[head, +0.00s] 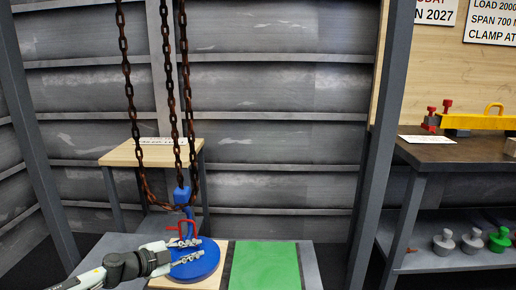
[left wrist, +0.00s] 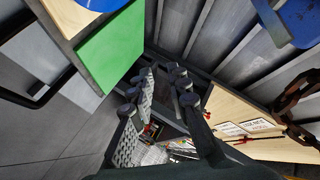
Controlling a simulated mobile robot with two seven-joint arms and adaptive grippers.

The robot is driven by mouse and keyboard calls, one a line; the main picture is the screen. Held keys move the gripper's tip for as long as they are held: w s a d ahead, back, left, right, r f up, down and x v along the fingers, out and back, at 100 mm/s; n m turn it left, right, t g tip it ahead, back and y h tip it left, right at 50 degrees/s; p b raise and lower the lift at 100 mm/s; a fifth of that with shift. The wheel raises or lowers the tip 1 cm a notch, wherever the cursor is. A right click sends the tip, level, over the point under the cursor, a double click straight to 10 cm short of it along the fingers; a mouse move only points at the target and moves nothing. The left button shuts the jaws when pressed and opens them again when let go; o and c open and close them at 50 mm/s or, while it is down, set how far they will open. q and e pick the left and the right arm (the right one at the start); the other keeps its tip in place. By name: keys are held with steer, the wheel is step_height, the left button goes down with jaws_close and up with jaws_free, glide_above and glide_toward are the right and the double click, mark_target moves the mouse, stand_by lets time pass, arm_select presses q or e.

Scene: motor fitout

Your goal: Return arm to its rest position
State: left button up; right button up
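My left gripper (head: 192,250) reaches in from the lower left in the head view and overlaps the blue disc (head: 205,268) there. In the left wrist view its two fingers (left wrist: 163,72) stand apart with nothing between them. The disc has a red shackle-like part (head: 187,230) above it, and a blue hook block (head: 182,196) hangs on rusty chains just above that. Whether hook and shackle touch is hard to tell. The disc's edge (left wrist: 100,3) shows at the top of the left wrist view, away from the fingertips. My right gripper is not in view.
The disc rests on a wooden board beside a green panel (head: 264,266). Rusty chains (head: 167,80) hang close to my left arm. A small wooden table (head: 122,155) stands behind. At right, a dark bench (head: 450,152) carries a yellow beam (head: 475,122), with several weights on its lower shelf.

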arm_select(q)
steer(key=s+d+f+n+t+y, duration=0.3)
steer(key=s+d+f+n+y, duration=0.15)
steer(key=s+n, duration=0.3)
steer(key=s+a+f+n+g+y, duration=0.1)
steer(key=s+a+f+n+g, duration=0.2)
steer(key=s, duration=0.8)
steer(key=s+a+f+n+g+y, duration=0.2)
steer(key=s+a+f+n+g, duration=0.1)
steer(key=s, duration=0.8)
steer(key=s+a+f+n+g+y+p, duration=0.1)
steer(key=s+a+f+n+g+y, duration=0.1)
steer(key=s+a+f, duration=0.4)
steer(key=s+f+n+g, duration=0.1)
steer(key=s+g, duration=0.1)
steer(key=s, duration=0.3)
steer(key=shift+a+f+g, duration=0.15)
steer(key=shift+a+g, duration=0.2)
steer(key=shift+g, duration=0.05)
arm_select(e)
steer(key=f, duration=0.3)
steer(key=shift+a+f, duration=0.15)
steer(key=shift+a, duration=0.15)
arm_select(q)
steer(key=shift+n+y, duration=0.25)
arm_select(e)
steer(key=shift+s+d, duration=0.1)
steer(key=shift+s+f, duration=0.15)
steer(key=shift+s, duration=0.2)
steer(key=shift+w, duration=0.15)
